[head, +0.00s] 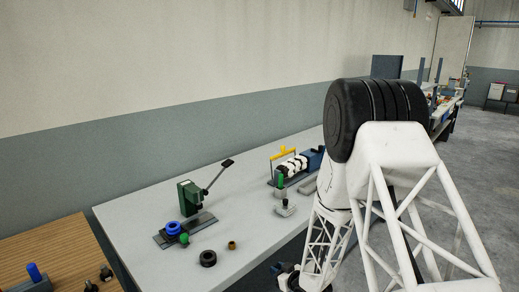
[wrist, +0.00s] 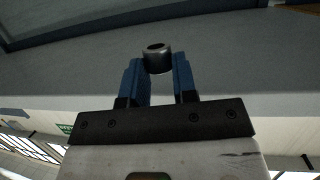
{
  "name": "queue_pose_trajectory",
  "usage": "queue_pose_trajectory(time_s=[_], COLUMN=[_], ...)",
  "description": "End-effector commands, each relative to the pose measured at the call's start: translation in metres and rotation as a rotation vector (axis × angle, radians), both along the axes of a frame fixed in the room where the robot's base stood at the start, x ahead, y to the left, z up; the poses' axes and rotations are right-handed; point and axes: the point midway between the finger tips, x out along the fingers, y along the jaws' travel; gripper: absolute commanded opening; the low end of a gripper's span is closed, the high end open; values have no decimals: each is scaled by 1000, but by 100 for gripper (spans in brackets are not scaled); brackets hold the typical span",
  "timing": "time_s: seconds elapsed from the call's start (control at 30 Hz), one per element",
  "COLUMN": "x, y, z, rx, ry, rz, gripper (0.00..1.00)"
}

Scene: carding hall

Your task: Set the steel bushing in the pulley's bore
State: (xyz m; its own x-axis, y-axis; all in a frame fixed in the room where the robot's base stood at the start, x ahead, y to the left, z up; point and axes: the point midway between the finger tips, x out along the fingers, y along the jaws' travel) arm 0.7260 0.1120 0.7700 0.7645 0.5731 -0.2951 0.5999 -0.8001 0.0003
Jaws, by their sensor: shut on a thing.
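My gripper (wrist: 158,70) has two blue fingers and is shut on the steel bushing (wrist: 158,61), a short dark grey cylinder with a hole in its top end. The bushing sticks out past the fingertips. In the head view the wrist end of my arm is low at the table's front edge, and the bushing cannot be made out there. A blue ring-shaped part (head: 173,228) sits on the base plate of a green press. A black ring (head: 208,258) with an open centre lies on the table in front of it. I cannot tell for sure which is the pulley.
The green lever press (head: 190,196) stands on the grey table (head: 140,219). A small brass bushing (head: 232,245) and a green knob-like part (head: 184,239) are near the rings. A yellow-framed fixture (head: 284,153) stands farther back. The table between press and fixture is mostly clear.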

Motion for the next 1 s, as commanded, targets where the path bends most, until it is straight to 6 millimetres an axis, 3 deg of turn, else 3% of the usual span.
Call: queue_pose_trajectory(time_s=[0.6, 1.0], x=[50, 64], y=[-56, -98], z=[-105, -172], rx=[0, -1], ry=[2, 3], rz=[-338, -566], gripper=[3, 3])
